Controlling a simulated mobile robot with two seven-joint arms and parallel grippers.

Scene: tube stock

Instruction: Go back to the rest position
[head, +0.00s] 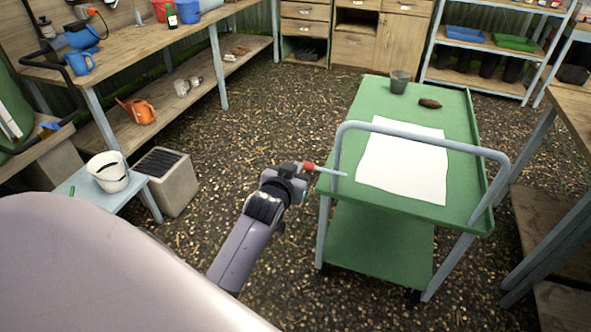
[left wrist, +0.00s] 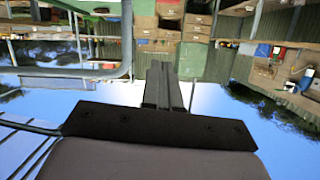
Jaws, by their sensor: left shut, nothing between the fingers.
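My left gripper (head: 298,170) is over the gravel floor, at the near left corner of the green cart (head: 380,245) in the head view. Its arm reaches up from the bottom of the picture. In the left wrist view its two dark fingers (left wrist: 165,85) lie close together, shut with nothing between them. A thin pale rod with a red end (head: 328,171) shows at the gripper's tip in the head view; I cannot tell whether they touch. My right gripper is not in view.
The cart has a raised pale handle (head: 420,138), a white sheet (head: 403,165), a grey cup (head: 399,82) and a brown object (head: 429,103). A low stool with a white bucket (head: 108,171) and a planter box (head: 166,180) stand left. Gravel between is clear.

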